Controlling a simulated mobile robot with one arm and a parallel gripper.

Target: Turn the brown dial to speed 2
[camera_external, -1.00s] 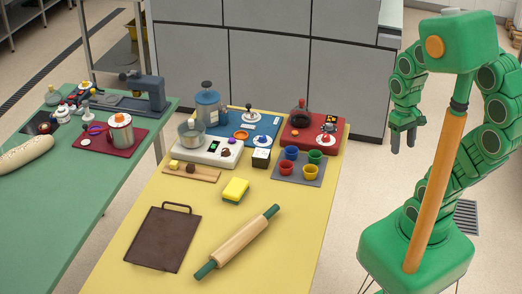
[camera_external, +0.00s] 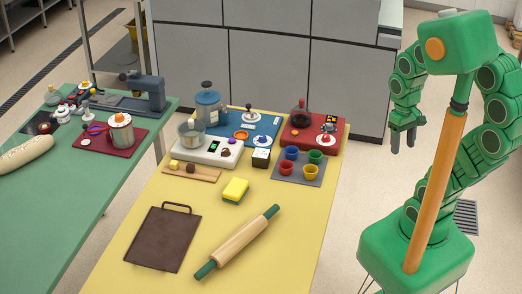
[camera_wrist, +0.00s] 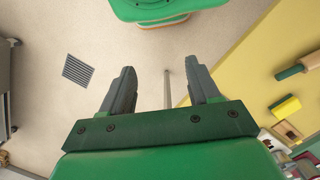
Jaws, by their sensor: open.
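A small brown dial (camera_external: 226,152) shows at the right front of the white appliance (camera_external: 209,158), which stands on the yellow table (camera_external: 170,203). The dial's markings are too small to read. My gripper (camera_external: 402,143) hangs to the right of the yellow table, pointing down, well apart from the dial. In the wrist view my gripper (camera_wrist: 160,68) is open with nothing between its fingers. The dial cannot be made out in the wrist view.
A metal pot (camera_external: 191,132) sits on the white appliance. A blue unit (camera_external: 262,124), a red unit (camera_external: 299,140) and a grey tray (camera_external: 303,178) with several coloured cups lie to its right. A sponge (camera_external: 235,189), rolling pin (camera_external: 238,241) and brown board (camera_external: 162,238) lie in front.

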